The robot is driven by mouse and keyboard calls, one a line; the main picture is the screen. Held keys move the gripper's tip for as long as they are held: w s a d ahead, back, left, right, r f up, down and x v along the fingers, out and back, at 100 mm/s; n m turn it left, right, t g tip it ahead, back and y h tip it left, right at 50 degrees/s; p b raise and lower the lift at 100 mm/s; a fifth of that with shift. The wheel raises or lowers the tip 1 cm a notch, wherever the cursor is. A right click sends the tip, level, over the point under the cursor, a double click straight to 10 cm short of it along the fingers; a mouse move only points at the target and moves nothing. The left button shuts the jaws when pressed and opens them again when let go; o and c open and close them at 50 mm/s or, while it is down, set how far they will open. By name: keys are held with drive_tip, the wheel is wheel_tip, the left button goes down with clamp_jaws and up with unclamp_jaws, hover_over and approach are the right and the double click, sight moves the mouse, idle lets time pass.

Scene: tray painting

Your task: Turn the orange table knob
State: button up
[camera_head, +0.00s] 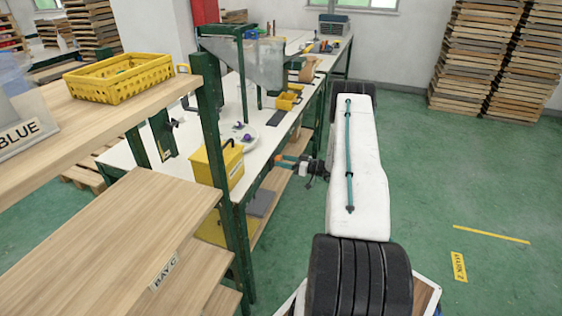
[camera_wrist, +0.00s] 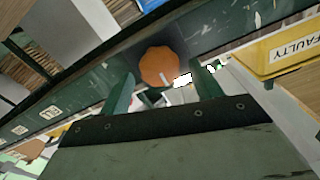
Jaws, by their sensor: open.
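The orange table knob (camera_wrist: 160,64) is round, with a short pale mark near its lower edge. It sits on the dark green table rail (camera_wrist: 100,75) in the wrist view. My gripper (camera_wrist: 162,76) is open, with one green finger on each side of the knob. The knob appears between or just beyond the fingertips; I cannot tell whether they touch it. In the head view my gripper (camera_head: 290,161) is small, at the front edge of the white worktable (camera_head: 262,138).
A wooden shelf (camera_head: 140,235) with a green post is at near left.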

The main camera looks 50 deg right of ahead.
drive_tip(key=shift+x, duration=1)
drive_tip(key=c, duration=1)
